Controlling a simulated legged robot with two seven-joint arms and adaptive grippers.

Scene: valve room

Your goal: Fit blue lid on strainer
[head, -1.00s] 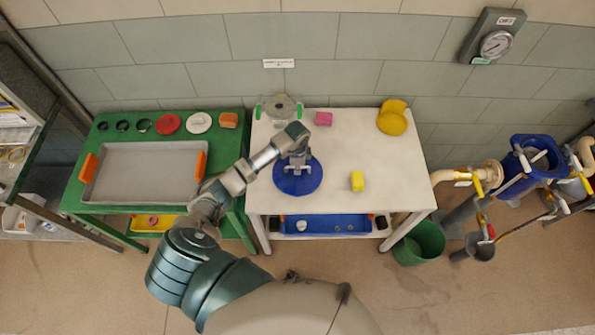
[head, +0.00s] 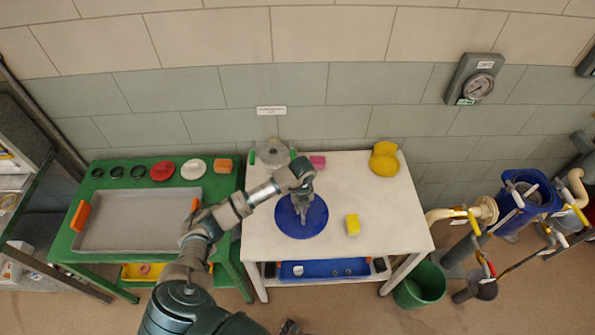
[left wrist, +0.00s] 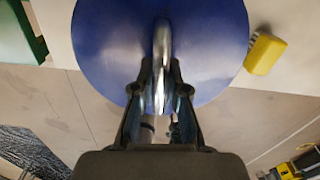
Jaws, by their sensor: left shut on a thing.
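The round blue lid (head: 317,222) is over the white table, left of its middle. In the left wrist view the lid (left wrist: 105,45) fills the top, with a metal handle (left wrist: 161,55) standing from it. My left gripper (head: 303,203) is above the lid; in the left wrist view its fingers (left wrist: 160,98) are shut around the handle. I cannot tell whether the lid rests on the table or is just above it. A blue strainer body (head: 511,196) with pipes stands at the far right, away from the lid. My right gripper is out of view.
A yellow block (head: 352,225) lies right of the lid. A pink block (head: 318,162), a grey round part (head: 272,153) and a yellow part (head: 384,160) are at the table's back. A green bucket (head: 425,283) stands by the table. A green bench (head: 100,245) is left.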

